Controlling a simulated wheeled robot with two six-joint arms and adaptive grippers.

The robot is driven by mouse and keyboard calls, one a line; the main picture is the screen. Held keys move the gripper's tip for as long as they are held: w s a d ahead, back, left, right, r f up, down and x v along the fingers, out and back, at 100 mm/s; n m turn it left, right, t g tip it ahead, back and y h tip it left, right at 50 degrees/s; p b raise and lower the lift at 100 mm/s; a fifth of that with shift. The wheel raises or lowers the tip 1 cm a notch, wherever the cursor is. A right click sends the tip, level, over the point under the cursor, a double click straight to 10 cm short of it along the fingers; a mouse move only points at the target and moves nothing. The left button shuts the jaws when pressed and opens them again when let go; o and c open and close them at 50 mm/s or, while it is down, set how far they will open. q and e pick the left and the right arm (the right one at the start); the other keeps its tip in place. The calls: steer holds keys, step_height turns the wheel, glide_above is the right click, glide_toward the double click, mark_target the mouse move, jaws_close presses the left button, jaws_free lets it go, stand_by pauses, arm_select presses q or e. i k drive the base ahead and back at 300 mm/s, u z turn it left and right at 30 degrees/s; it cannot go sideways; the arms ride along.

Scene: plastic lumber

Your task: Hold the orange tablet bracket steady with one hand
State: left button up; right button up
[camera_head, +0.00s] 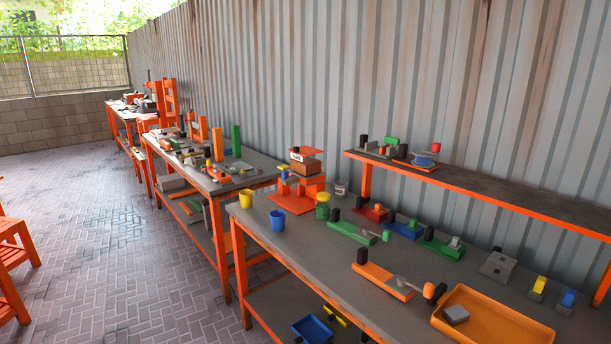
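On the near grey bench (320,255), a flat orange block (381,282) lies near the front edge. It has a black upright piece (362,257) at its left end and a grey handled part (412,285) at its right. An orange stand (310,187) with a brown labelled box (305,168) on it stands at the bench's far end. I cannot tell which of these orange things is the tablet bracket. Neither of my grippers is in view, and nothing is being held.
An orange tray (540,335) with a grey block (455,313) sits at the bench's near right. A raised shelf (490,190) runs along the corrugated wall. The paved floor (130,250) is open at left.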

mark_target(428, 291)
steer(key=u, duration=0.45)
steer(key=k, duration=0.7)
steer(key=u, duration=0.65)
steer(key=i, duration=1.35)
steer(key=z, duration=0.7)
steer(key=i, duration=0.85)
steer(key=z, duration=1.5)
steer(key=i, duration=0.6)
steer(key=z, duration=0.55)
